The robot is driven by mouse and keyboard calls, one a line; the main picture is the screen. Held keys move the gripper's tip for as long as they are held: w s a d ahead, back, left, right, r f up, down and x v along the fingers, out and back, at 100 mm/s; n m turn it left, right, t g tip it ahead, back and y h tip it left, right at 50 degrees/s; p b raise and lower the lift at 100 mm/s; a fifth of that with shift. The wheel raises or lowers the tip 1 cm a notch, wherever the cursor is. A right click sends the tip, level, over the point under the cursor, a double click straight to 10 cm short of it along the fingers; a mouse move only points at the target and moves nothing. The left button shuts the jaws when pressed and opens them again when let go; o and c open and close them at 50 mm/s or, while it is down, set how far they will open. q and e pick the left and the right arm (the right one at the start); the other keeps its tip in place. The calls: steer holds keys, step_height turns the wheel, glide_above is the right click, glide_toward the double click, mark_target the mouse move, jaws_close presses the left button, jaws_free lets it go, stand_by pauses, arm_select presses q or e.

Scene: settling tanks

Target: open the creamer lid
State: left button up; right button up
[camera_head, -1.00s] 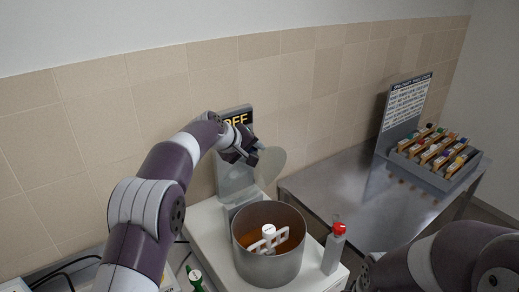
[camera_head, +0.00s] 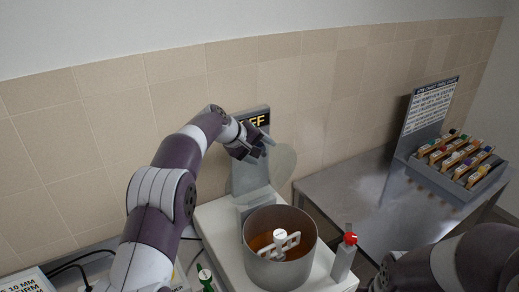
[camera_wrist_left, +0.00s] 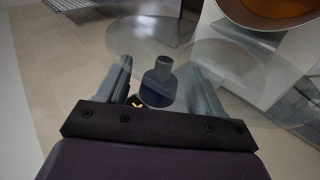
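The creamer is a grey metal pot (camera_head: 255,268) with brown liquid and a white paddle inside. Its lid is a clear round disc (camera_head: 284,167), standing tilted up behind the pot, clear of its mouth. In the left wrist view the lid (camera_wrist_left: 135,38) carries a dark knob (camera_wrist_left: 158,82). My left gripper (camera_head: 258,146) is at the lid's upper left. In the wrist view its fingers (camera_wrist_left: 162,90) stand apart on either side of the knob, with a visible gap to each. My right arm enters at the lower right; its gripper is out of view.
A grey post with an "OFF" display (camera_head: 256,121) rises behind the pot, close to my left gripper. A red-capped bottle (camera_head: 343,260) stands right of the pot. A metal table (camera_head: 345,190) holds a rack of coloured vials (camera_head: 455,185) and a sign board (camera_head: 428,110).

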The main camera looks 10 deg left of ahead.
arm_select(q)
steer(key=shift+s+a+r, duration=0.1)
steer(key=shift+r, duration=0.05)
steer(key=p+v, duration=0.1)
steer(key=v, duration=1.1)
steer(key=s+a+f+m+g+y, duration=0.1)
steer(key=s+a+f+m+y, duration=0.1)
steer(key=s+f, duration=0.6)
steer(key=s+a+f+m+g+y, duration=0.15)
steer(key=s+f, duration=0.25)
steer(key=s, duration=0.9)
steer(key=s+a+f+m+g+y, duration=0.1)
steer(key=s+a+f+m+y, duration=0.15)
steer(key=s+f, duration=0.55)
steer(key=s+f+g+b, duration=0.1)
steer(key=s+f+b, duration=0.1)
steer(key=f+b, duration=0.5)
steer(key=s+d+f+b, duration=0.1)
steer(key=s+f+b, duration=0.2)
steer(key=f+b, duration=0.4)
steer(key=shift+d+f+m+g+b, duration=0.2)
steer(key=shift+m+g+b, duration=0.15)
steer(key=shift+b, duration=0.2)
